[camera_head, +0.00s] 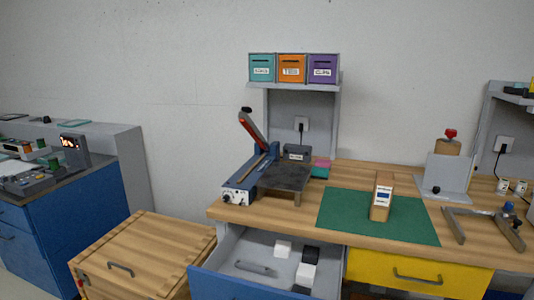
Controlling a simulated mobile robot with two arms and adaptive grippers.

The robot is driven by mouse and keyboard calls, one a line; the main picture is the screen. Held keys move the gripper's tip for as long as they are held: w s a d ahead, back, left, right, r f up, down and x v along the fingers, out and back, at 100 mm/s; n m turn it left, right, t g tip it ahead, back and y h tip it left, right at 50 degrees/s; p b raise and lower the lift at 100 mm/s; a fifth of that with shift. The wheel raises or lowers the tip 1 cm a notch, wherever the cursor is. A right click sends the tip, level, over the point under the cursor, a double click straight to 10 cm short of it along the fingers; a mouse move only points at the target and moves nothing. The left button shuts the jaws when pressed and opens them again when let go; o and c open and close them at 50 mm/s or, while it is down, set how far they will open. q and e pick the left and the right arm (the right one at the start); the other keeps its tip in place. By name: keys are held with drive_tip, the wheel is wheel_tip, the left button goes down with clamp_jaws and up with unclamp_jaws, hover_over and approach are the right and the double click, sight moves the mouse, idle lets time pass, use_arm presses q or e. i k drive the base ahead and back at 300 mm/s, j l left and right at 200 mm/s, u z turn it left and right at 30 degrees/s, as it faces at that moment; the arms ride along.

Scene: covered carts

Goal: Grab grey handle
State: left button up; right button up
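A grey bar handle (253,268) shows inside the open blue drawer (214,284) under the workbench, towards its left side. I cannot tell whether it is loose or fixed. White and black blocks (306,271) are in the same drawer, to the right of the handle. Other dark grey handles are on the wooden cart's top (121,269) and on the yellow drawer front (418,279). Neither of my grippers is in view, so nothing is seen touching any handle.
The workbench (350,169) carries a lever device (263,168), a green mat (337,212) with an upright box (381,196), and a grey frame (453,226) at right. The wooden cart (170,238) stands left of the drawer. A blue cabinet (82,211) is further left.

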sight(264, 271)
drive_tip(key=i+j+z, duration=0.1)
drive_tip(key=i+j, duration=0.45)
drive_tip(key=i+z, duration=0.2)
drive_tip(key=j+z, duration=0.8)
drive_tip(key=j, duration=0.15)
